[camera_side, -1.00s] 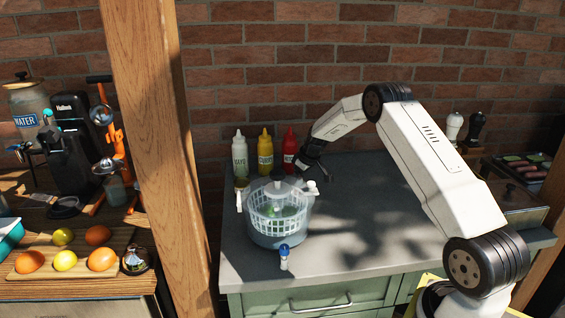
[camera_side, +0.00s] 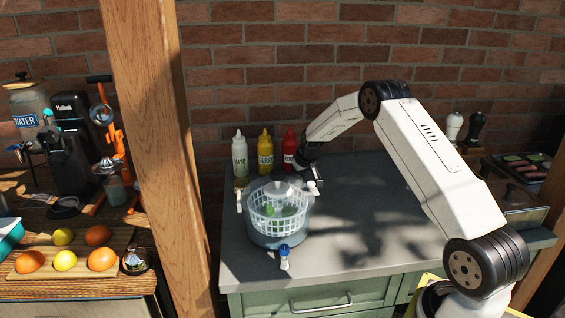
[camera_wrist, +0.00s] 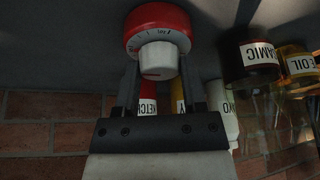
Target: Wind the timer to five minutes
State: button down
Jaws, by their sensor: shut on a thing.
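The timer (camera_wrist: 155,20) is a round red body with a white dial face and a protruding white knob (camera_wrist: 157,60); it shows at the top of the wrist view. My gripper (camera_wrist: 159,68) has one dark finger on each side of the knob and is shut on it. The marks on the dial are too small to read surely. In the side view my gripper (camera_side: 306,174) is low over the counter, just behind the right side of the salad spinner. I cannot pick out the timer in that view.
The salad spinner (camera_side: 278,230) stands close in front of my gripper. Mayo (camera_side: 240,157), mustard (camera_side: 265,155) and ketchup (camera_side: 289,146) bottles stand behind. A balsamic bottle (camera_wrist: 247,60) and an oil bottle (camera_wrist: 297,65) show in the wrist view. The counter's right part (camera_side: 370,215) is free.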

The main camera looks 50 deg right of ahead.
jog(key=shift+c, duration=0.8)
grip_release()
jog(key=shift+r, duration=0.2)
jog(key=v, duration=0.7)
jog(key=shift+r, duration=0.25)
jog(key=shift+s, duration=0.1)
